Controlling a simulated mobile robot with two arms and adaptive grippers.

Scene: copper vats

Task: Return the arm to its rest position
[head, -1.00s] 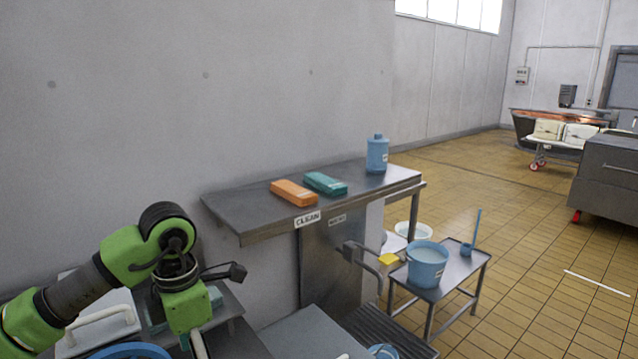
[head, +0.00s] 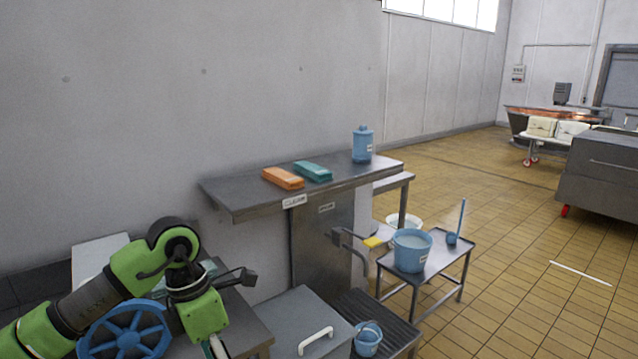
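My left arm (head: 125,272), green with dark joints, comes in from the lower left and bends over at a black joint. Its green wrist part (head: 205,316) points down near the bottom edge of the head view. A small dark part (head: 238,278) sticks out to the right of the wrist. I cannot make out any gripper fingers on this arm. My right arm and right gripper do not show.
A metal wall shelf (head: 240,201) holds an orange block (head: 283,178), a teal block (head: 313,171) and a blue bottle (head: 362,145). A blue wheel (head: 127,338) is by my arm. A blue bucket (head: 411,252) stands on a low table (head: 440,268).

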